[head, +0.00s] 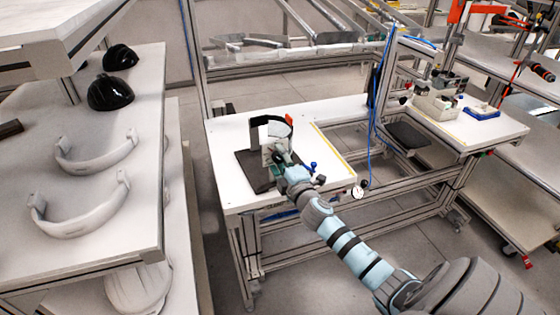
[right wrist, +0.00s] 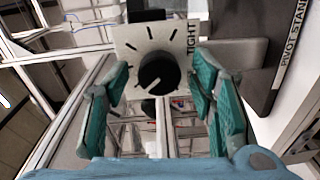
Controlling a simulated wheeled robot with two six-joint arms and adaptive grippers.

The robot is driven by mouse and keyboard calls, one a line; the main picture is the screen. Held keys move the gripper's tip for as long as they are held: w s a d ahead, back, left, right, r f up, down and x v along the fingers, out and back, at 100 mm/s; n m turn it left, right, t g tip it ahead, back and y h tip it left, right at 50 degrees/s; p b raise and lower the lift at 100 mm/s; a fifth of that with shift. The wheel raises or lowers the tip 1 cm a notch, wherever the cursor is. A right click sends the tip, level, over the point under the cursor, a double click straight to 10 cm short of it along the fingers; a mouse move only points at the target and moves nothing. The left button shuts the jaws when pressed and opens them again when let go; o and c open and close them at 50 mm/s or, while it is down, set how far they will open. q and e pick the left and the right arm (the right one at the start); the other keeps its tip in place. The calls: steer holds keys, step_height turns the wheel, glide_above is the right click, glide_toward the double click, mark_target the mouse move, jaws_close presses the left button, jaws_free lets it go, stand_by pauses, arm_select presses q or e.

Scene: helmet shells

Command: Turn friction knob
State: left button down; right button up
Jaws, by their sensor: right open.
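The friction knob (right wrist: 159,74) is a round black knob with a white pointer mark. In the right wrist view, the two teal-padded fingers of my right gripper (right wrist: 160,95) stand open on either side of the knob, with gaps at both sides. In the head view my right gripper (head: 284,160) reaches the stand (head: 268,132) on the white table, and hides the knob there. My left gripper is not in view.
The stand rests on a dark base plate (head: 250,170) on the white table (head: 228,190). Blue cables (head: 376,110) hang at the table's right. White curved bands (head: 95,152) and black helmet shells (head: 110,92) lie on the left shelf. A dark panel marked "PIVOT STAN" (right wrist: 283,50) lies to the right.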

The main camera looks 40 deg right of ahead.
steer(key=v, duration=1.2)
